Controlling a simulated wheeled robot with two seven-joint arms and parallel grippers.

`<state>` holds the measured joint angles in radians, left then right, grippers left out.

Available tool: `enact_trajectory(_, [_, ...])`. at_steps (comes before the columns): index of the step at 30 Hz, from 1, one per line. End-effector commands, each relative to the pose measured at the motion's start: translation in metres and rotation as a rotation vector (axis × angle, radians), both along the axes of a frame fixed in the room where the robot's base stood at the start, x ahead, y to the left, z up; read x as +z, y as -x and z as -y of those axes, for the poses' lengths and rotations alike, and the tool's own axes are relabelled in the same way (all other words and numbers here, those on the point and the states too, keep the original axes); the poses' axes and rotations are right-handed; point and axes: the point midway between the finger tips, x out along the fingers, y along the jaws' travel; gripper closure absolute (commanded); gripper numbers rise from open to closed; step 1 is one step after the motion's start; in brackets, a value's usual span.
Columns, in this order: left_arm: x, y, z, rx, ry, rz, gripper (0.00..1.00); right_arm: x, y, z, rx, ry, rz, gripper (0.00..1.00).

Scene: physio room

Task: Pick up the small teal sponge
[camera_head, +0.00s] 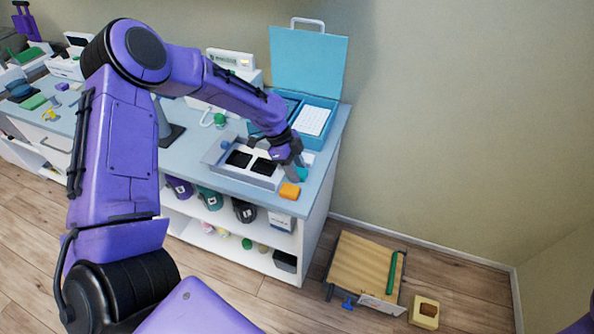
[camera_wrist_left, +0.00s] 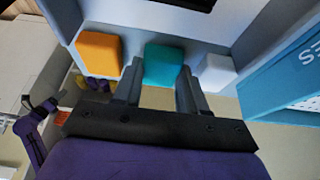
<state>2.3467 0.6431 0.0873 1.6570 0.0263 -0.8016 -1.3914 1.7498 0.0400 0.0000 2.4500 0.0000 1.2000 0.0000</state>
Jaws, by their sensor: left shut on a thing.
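The small teal sponge (camera_wrist_left: 163,62) sits between the two fingers of my left gripper (camera_wrist_left: 159,84) in the left wrist view. In the head view my left gripper (camera_head: 297,172) reaches down at the right end of the counter, with a bit of the teal sponge (camera_head: 303,174) showing beside it. The gripper is shut on the sponge. I cannot tell whether the sponge is clear of the counter. My right gripper is out of view.
An orange block (camera_head: 289,191) lies close by on the counter (camera_head: 197,150). A white block (camera_wrist_left: 216,71) is on the other side. A grey tray with black pads (camera_head: 254,181) and an open blue case (camera_head: 308,62) stand near. A wooden-topped item (camera_head: 361,266) is on the floor.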

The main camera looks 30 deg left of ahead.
Motion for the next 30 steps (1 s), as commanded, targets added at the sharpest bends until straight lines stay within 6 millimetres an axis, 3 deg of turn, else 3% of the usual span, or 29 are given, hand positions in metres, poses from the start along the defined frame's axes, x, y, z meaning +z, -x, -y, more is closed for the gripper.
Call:
enact_trajectory(5, [0.023, -0.002, 0.0, 0.0, 0.0, 0.008, 0.87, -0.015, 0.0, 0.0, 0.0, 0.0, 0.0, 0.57])
enact_trajectory(12, [0.083, 0.045, -0.001, -0.001, 0.001, 0.008, 0.87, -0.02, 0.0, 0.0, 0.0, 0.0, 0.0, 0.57])
enact_trajectory(16, [0.097, 0.076, -0.002, 0.0, 0.002, 0.003, 0.87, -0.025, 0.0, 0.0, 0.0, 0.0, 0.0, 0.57])
enact_trajectory(18, [0.12, 0.093, -0.002, -0.001, 0.0, -0.004, 0.87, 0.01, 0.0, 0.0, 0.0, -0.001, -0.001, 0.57])
enact_trajectory(21, [0.125, 0.109, -0.003, 0.001, 0.001, -0.006, 0.87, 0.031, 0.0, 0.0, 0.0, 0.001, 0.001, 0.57])
enact_trajectory(25, [0.129, 0.125, -0.004, 0.0, 0.001, -0.004, 0.87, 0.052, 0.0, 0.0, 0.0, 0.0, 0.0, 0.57])
enact_trajectory(30, [0.13, 0.138, -0.004, 0.001, 0.0, -0.002, 0.87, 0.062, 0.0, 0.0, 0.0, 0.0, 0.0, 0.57])
